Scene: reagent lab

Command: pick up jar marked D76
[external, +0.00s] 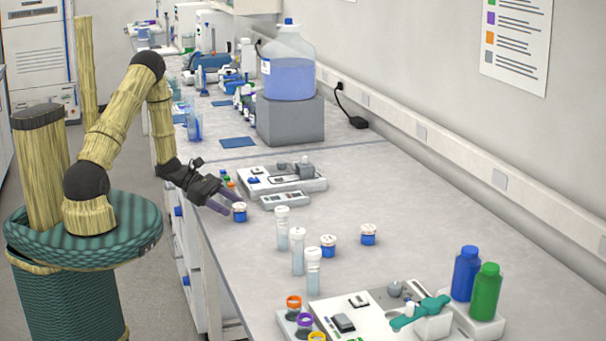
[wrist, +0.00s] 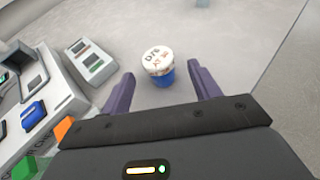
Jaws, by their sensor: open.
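A small blue jar with a white lid (wrist: 158,62) stands upright on the bench between my fingers in the wrist view. Dark lettering on its lid looks like D76, though it is small and blurred. It also shows in the external view (external: 239,212), at the tips of my gripper (external: 222,201). My gripper (wrist: 162,88) is open, with one purple finger on each side of the jar and a gap to each. Two similar blue jars with white lids, one (external: 328,245) and another (external: 368,234), stand further right; their markings are unreadable.
Several clear white-capped tubes (external: 297,250) stand right of my gripper. A grey-white instrument (external: 285,178) lies just behind it, with a small keypad unit (wrist: 91,62) beside it. The bench's front edge (external: 215,265) is close. Open bench lies beyond the jars.

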